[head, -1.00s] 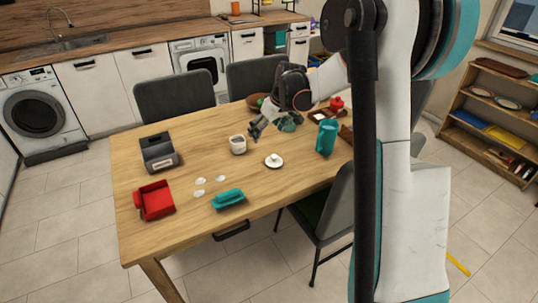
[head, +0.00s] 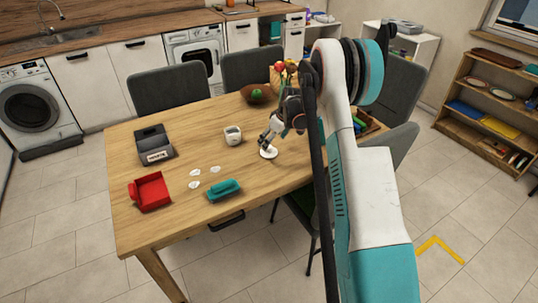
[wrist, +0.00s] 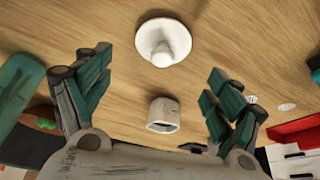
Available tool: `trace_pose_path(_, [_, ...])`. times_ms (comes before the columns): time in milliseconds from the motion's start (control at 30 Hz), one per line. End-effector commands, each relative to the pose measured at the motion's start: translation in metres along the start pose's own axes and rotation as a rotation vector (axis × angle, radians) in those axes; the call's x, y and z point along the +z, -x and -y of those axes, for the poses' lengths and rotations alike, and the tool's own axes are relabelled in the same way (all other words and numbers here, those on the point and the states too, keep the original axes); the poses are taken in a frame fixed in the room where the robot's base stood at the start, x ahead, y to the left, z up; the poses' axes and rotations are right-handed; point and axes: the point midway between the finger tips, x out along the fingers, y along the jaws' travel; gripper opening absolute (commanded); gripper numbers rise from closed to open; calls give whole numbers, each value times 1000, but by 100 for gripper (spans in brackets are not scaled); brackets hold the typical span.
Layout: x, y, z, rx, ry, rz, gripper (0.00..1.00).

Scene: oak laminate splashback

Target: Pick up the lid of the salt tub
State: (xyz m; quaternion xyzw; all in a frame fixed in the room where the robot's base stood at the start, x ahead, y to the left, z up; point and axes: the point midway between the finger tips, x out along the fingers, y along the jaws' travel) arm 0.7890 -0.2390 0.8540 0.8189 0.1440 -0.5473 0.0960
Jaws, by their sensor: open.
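The lid (head: 268,153), a white disc with a knob, lies on the wooden table. In the wrist view the lid (wrist: 163,42) is knob up, beyond my fingertips. The salt tub (head: 233,136), a pale container, stands to its left in the head view. The tub (wrist: 163,115) also shows between my fingers in the wrist view. My gripper (head: 265,142) is just above the lid in the head view. Its teal-padded fingers (wrist: 156,76) are spread wide and empty. Whether a finger touches the lid cannot be told.
A teal brush-like object (head: 224,189), a red tray (head: 150,191), several white pieces (head: 195,184) and a dark grey box (head: 155,144) lie to the left. A brown bowl (head: 257,93) is behind. A teal cup (wrist: 18,88) is at the left in the wrist view.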

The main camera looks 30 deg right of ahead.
Motion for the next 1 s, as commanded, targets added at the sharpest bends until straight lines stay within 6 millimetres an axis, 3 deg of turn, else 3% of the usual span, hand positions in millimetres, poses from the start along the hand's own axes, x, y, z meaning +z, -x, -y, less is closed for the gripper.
trace_pose_path(267, [1, -17, 0, 0, 0, 0, 85])
trace_pose_path(600, [5, -61, 1, 0, 0, 0, 85])
trace_pose_path(867, [4, -63, 1, 0, 0, 0, 85])
trace_pose_path(1000, [4, -63, 1, 0, 0, 0, 54])
